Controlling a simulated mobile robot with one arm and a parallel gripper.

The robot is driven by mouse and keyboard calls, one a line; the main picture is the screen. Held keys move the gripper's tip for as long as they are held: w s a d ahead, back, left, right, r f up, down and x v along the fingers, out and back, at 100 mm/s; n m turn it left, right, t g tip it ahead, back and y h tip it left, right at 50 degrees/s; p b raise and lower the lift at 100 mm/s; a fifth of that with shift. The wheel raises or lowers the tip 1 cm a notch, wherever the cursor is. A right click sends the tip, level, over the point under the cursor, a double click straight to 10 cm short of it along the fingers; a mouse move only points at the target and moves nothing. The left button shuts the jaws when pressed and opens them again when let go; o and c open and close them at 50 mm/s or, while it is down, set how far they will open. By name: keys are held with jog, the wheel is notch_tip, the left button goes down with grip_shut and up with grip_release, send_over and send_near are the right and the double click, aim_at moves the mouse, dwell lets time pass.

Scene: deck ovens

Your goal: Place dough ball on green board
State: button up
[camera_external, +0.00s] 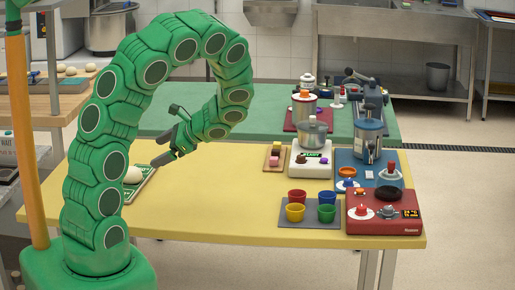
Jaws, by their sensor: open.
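A pale dough ball (133,174) is at the left of the yellow table, partly behind my arm. It appears to rest on a small green board (147,183) with white markings. My arm hides part of the board's left side. My gripper (168,136) is open and empty, above and to the right of the dough ball and apart from it. Its jaws point left.
The middle of the yellow table (220,200) is clear.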

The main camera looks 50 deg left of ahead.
jog(key=s+d+r+n+t+h, duration=0.1)
jog(key=s+d+r+n+h, duration=0.1)
jog(key=s+d, duration=0.4)
jog(key=s+d+r+n+t+h, duration=0.2)
jog(key=s+d+r+h, duration=0.2)
jog(key=d, duration=0.9)
jog(key=s+d+r+n+t+h, duration=0.2)
jog(key=s+d+r, duration=0.4)
jog(key=s+d, duration=0.3)
jog(key=shift+s+d+r+h, duration=0.2)
jog(key=shift+s+h, duration=0.1)
jog(key=shift+h, duration=0.4)
jog(key=shift+a, duration=0.1)
